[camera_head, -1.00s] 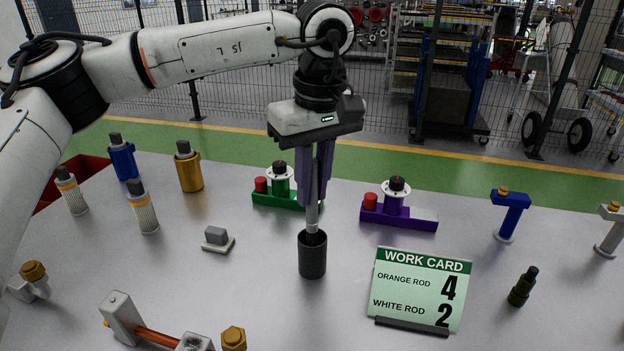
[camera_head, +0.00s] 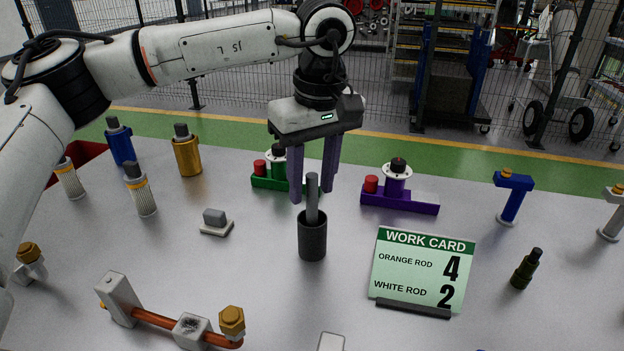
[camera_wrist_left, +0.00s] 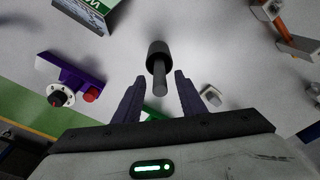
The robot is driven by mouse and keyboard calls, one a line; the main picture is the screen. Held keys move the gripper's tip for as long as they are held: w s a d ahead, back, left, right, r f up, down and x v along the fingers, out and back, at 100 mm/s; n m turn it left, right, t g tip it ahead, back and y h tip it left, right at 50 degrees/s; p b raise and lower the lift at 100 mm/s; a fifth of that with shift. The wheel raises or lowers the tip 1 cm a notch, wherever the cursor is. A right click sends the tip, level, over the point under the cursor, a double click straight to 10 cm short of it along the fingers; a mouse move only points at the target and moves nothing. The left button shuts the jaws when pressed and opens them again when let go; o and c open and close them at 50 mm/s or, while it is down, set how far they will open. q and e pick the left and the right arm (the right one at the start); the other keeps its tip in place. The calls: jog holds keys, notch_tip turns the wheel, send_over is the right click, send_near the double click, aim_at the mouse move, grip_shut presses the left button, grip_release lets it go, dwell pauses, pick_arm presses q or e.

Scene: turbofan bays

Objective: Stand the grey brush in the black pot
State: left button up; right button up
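The black pot (camera_head: 312,243) stands upright on the table in the middle of the head view. The grey brush (camera_head: 312,190) stands in it, close to upright, its handle sticking up out of the rim. My left gripper (camera_head: 314,190) is open, its two purple fingers apart on either side of the brush handle and not visibly touching it. In the left wrist view the brush (camera_wrist_left: 159,80) stands out of the pot (camera_wrist_left: 158,50) between the open fingers (camera_wrist_left: 158,82). The brush's lower end is hidden inside the pot. My right gripper is not in view.
A green fixture (camera_head: 270,180) stands just behind the gripper and a purple one (camera_head: 400,200) to its right. A work card (camera_head: 422,270) stands right of the pot. A small grey block (camera_head: 215,219) sits left. The table around the pot is clear.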

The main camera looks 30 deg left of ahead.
pick_arm(q)
notch_tip(320, 180, up, 10)
jog(key=d, duration=0.1)
jog(key=shift+s+r, duration=0.15)
jog(key=shift+s, duration=0.2)
dwell(1.0)
